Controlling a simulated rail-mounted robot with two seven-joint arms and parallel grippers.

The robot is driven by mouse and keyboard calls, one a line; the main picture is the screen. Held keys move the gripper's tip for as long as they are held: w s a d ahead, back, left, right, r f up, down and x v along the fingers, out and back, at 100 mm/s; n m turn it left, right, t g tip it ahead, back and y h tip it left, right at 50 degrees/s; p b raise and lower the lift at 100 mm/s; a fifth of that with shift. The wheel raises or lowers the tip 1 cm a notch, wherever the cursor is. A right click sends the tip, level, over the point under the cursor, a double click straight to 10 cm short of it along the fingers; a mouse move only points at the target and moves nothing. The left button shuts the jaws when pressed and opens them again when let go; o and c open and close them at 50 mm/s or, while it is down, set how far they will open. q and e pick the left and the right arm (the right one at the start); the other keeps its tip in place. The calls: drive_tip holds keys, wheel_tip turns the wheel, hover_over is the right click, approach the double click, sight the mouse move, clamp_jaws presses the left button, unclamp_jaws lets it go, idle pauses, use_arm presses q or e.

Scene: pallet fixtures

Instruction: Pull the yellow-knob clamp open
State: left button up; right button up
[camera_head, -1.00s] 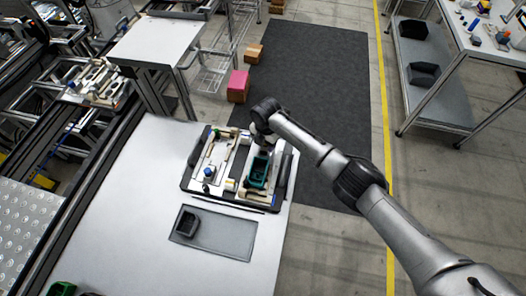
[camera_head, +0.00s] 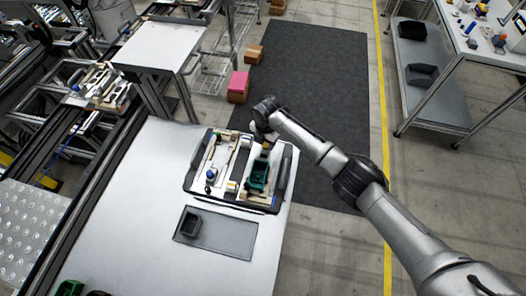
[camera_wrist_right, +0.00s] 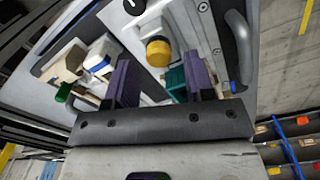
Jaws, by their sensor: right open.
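The yellow knob (camera_wrist_right: 158,50) of the clamp shows in the right wrist view, on a pale mount on the pallet fixture (camera_wrist_right: 222,62). My right gripper (camera_wrist_right: 161,78) is open, with one purple finger on each side below the knob in the picture. The knob looks just ahead of the fingertips; I cannot tell whether they touch it. A teal part (camera_wrist_right: 176,84) shows beside the right-hand finger. In the head view the fixture (camera_head: 230,197) lies on the white table, and my right gripper (camera_head: 264,138) is over its far right side. My left gripper is not in view.
A metal handle (camera_wrist_right: 240,45) stands at the fixture's right edge in the wrist view. Pale blocks and a green part (camera_wrist_right: 63,92) lie at the left. A grey tray (camera_head: 230,238) is in front of the fixture. The near white tabletop (camera_head: 150,220) is mostly clear.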

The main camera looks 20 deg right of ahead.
drive_tip(key=shift+r+p, duration=1.95)
drive_tip(key=shift+r, duration=0.35)
